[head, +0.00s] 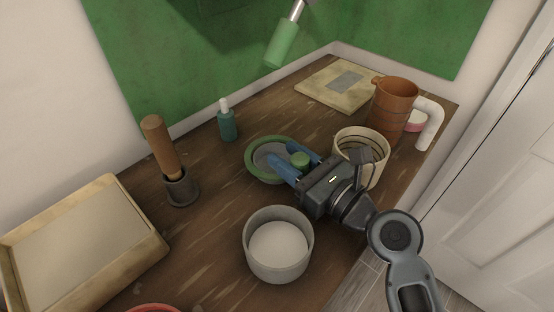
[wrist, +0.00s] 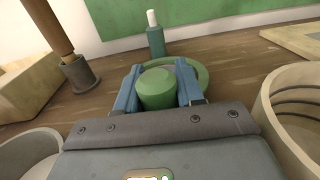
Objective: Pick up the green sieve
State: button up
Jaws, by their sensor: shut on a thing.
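The green sieve (head: 249,165) has a round green rim, a grey mesh and a short green handle. It is near the middle of the wooden table, and its rim also shows beyond the fingers in the wrist view (wrist: 204,77). My gripper (head: 298,160) reaches in from the lower right, with its blue fingers on either side of the green handle. In the wrist view my gripper (wrist: 158,76) is shut on that handle. I cannot tell whether the rim touches the tabletop.
A grey bowl (head: 278,225) stands in front, and a cream ringed pot (head: 361,144) is close right of my gripper. A brown mug (head: 396,105) stands behind it. A teal bottle (head: 227,124), a wooden-handled tool in a cup (head: 181,188) and a tray (head: 148,262) are left.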

jog(key=c, duration=0.4)
jog(key=shift+o, duration=0.2)
jog(key=shift+r, duration=0.1)
